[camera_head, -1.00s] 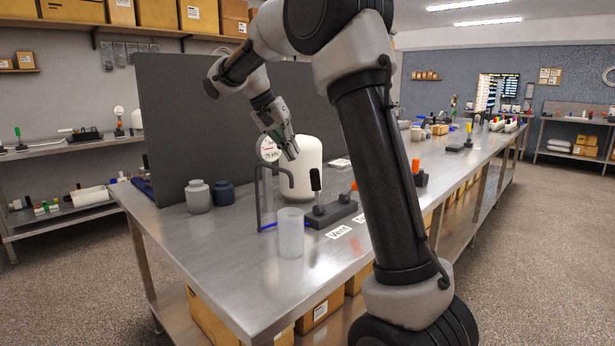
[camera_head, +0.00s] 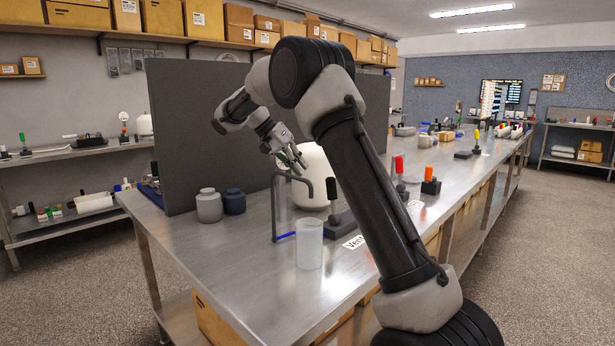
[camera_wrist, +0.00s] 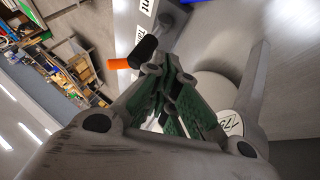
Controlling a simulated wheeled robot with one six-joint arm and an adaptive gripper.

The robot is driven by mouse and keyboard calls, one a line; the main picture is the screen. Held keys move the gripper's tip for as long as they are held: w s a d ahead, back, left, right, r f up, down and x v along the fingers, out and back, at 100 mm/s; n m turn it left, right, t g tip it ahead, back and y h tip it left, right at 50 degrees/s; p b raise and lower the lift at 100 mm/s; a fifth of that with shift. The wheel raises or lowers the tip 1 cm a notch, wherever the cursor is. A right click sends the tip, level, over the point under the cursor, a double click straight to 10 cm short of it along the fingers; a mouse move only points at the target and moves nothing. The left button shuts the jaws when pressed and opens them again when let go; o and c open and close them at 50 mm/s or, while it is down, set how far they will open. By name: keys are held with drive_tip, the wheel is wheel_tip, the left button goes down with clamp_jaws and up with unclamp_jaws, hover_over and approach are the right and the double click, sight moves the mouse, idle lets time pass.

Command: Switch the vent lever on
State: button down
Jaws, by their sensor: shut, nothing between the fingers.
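The vent lever has a black handle (camera_head: 332,190), standing nearly upright from a dark base (camera_head: 341,224) behind the label "Vent" (camera_head: 355,242). In the wrist view a black handle (camera_wrist: 147,48) shows just beyond the fingertips, with an orange handle (camera_wrist: 117,63) beside it. My gripper (camera_head: 296,164) is shut and empty, above and left of the black handle and apart from it, in front of the white vessel (camera_head: 316,190). It also shows in the wrist view (camera_wrist: 172,72). My arm hides the bench right of the lever.
A bent grey pipe (camera_head: 274,205) and a frosted cup (camera_head: 309,246) stand close in front of the lever. Two jars (camera_head: 209,206) stand left, by a dark panel (camera_head: 200,130). The bench's front left is clear.

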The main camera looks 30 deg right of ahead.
drive_tip(key=x, duration=0.9)
drive_tip(key=shift+s+d+r+t, duration=0.15)
drive_tip(key=shift+s+r+t, duration=0.05)
drive_tip(key=shift+s+t, duration=0.15)
drive_tip(key=s+d+m+t+y, duration=0.1)
drive_tip(key=s+d+t+y, duration=0.1)
drive_tip(key=s, duration=0.7)
drive_tip(key=shift+d+f+m+t, duration=0.25)
drive_tip(key=shift+d+t, duration=0.4)
drive_tip(key=shift+t, duration=0.6)
drive_tip(key=shift+s, duration=0.15)
